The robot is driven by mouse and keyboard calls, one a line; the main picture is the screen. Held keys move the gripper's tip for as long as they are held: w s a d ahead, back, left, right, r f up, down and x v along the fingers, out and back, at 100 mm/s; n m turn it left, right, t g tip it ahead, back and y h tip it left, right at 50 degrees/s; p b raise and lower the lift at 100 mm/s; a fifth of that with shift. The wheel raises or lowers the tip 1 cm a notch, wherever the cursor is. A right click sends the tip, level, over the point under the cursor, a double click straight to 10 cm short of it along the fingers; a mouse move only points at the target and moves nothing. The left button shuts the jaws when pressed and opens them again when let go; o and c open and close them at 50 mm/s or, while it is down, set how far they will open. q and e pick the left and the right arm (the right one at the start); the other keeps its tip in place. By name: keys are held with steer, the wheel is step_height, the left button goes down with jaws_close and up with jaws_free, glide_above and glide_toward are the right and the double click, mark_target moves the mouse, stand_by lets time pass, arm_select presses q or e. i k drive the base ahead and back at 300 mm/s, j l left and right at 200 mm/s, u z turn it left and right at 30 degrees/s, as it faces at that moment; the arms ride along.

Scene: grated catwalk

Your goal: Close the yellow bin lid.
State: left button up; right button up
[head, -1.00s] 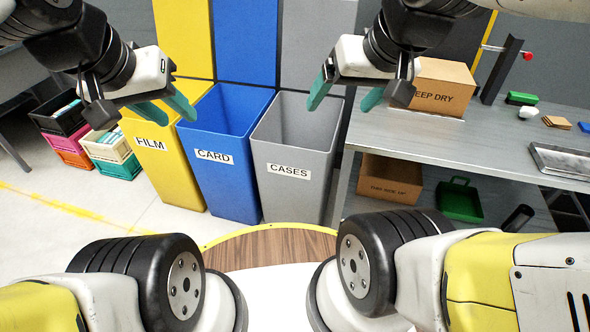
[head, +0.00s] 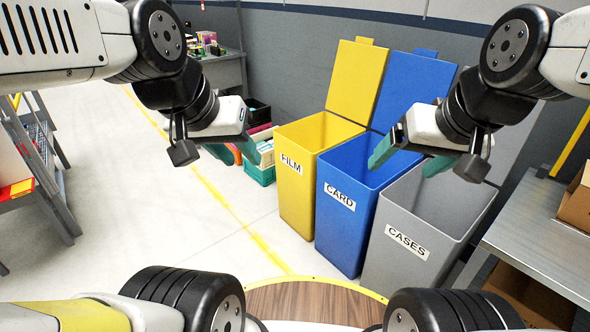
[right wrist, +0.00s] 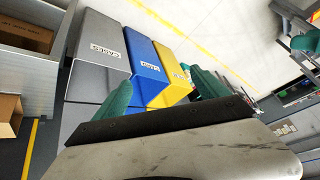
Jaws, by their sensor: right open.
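The yellow bin (head: 302,197), labelled FILM, stands on the floor with its mouth uncovered. Its yellow lid (head: 357,80) stands upright at the back of the bin, open. The yellow bin also shows in the right wrist view (right wrist: 168,88), beyond the blue one. My left gripper (head: 234,152) is open and empty, in front of and to the left of the yellow bin in the picture. My right gripper (head: 410,158) is open and empty; it overlaps the blue and grey bins in the picture. Its teal fingers (right wrist: 160,92) show apart in the right wrist view.
The blue CARD bin (head: 342,220) and grey CASES bin (head: 402,245) stand right of the yellow one, the blue lid (head: 412,92) raised. Stacked crates (head: 262,155) stand left of the bins. A metal bench (head: 545,245) is at right.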

mark_target(359, 70)
steer(key=i+j, duration=0.15)
steer(key=i, duration=0.25)
steer(key=i+j, duration=0.15)
steer(key=i, duration=0.2)
steer(key=i+j+u, duration=0.1)
steer(key=i, duration=0.3)
